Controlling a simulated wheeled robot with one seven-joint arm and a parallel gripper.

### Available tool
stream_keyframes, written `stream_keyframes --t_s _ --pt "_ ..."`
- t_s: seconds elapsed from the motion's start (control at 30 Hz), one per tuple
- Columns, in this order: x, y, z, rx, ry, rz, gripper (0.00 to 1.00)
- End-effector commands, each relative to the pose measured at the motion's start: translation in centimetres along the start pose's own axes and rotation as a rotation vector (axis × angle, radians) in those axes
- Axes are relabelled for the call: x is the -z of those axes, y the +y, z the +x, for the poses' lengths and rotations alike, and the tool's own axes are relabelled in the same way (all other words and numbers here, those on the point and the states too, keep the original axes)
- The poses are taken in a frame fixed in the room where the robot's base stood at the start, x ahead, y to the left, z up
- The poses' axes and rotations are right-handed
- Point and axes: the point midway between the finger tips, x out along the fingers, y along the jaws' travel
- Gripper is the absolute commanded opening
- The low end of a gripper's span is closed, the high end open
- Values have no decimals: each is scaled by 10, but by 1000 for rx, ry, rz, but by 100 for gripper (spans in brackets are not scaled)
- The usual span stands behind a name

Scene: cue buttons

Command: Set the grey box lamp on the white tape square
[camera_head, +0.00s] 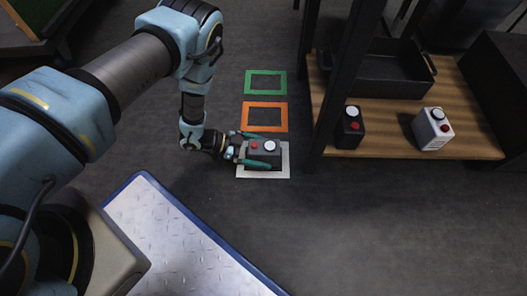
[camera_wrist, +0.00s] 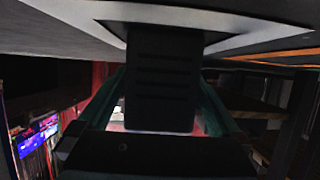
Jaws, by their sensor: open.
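My gripper (camera_head: 269,151) is open, with one teal finger on each side of the box. In the wrist view the ribbed face of the box (camera_wrist: 163,80) fills the space between the fingers, and its end meets the floor by the white tape (camera_wrist: 150,14). I cannot tell if the fingers touch the box.
An orange tape square (camera_head: 265,128) and a green tape square (camera_head: 265,91) lie beyond. A wooden shelf (camera_head: 400,142) at right holds a black box (camera_head: 350,130), a white box (camera_head: 433,131) and a dark tray (camera_head: 385,85). Its dark post stands close beside the white square.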

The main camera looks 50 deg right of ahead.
Motion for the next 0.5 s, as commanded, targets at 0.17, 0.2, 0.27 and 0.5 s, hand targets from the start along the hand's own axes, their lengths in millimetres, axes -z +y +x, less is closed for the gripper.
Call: stream_keyframes --t_s 0.17,0.2,0.27,0.5 --pt "2 0 -35 4 -4 -4 100" --pt "2 -1 -44 6 -4 -4 100" --pt "3 0 -57 5 -2 -4 100" --pt "1 0 -100 4 -2 -3 100"
